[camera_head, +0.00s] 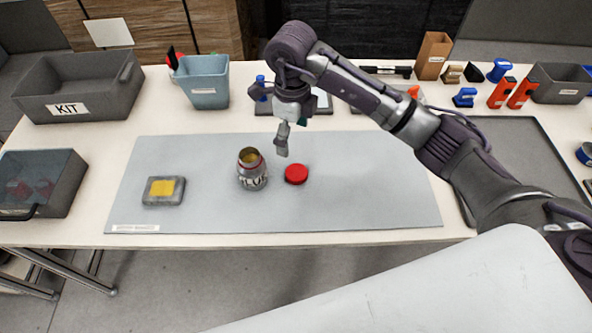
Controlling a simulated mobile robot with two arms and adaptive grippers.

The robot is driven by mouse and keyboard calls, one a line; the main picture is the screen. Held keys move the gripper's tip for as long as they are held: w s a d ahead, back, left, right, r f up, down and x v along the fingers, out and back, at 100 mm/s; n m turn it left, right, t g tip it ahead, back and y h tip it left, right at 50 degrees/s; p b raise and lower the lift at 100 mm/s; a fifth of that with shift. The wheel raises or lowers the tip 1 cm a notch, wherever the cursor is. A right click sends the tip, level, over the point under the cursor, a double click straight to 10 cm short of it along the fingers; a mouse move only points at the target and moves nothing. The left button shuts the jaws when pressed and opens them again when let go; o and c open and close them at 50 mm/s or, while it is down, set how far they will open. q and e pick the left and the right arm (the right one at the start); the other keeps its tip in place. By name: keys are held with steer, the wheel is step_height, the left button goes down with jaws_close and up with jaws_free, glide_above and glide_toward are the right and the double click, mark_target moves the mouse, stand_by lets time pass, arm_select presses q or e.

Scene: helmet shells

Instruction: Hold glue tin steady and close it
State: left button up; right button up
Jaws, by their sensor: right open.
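The glue tin (252,170) stands upright and open on the grey mat, with yellowish contents showing inside its red-edged mouth. Its red lid (296,174) lies flat on the mat just right of the tin, apart from it. My right gripper (282,141) is open and points down above and behind the lid and the tin. It holds nothing that I can see, and it looks clear of both. My left gripper is not in view.
The grey mat (380,190) is mostly bare to the right. A grey block with a yellow top (163,190) lies at left. A KIT bin (80,85), a blue-grey bin (203,82) and several tools line the back. A dark tray (530,150) is at right.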

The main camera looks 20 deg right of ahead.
steer(key=p, duration=0.1)
glide_above(296, 172)
steer(key=f, duration=0.7)
steer(key=shift+w+a+f, duration=0.15)
steer(key=shift+a, duration=0.15)
steer(key=shift+f, duration=0.3)
steer(key=shift+d+f+p, duration=0.1)
steer(key=shift+f+p, duration=0.25)
steer(key=f, duration=0.1)
steer(key=f+p, duration=0.1)
steer(key=f, duration=0.1)
steer(key=shift+d+f, duration=0.2)
steer(key=shift+f, duration=0.45)
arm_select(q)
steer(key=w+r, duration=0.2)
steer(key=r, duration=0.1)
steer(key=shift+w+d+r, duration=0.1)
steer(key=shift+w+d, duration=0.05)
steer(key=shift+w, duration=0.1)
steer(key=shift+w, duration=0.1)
arm_select(e)
steer(key=c, duration=0.8)
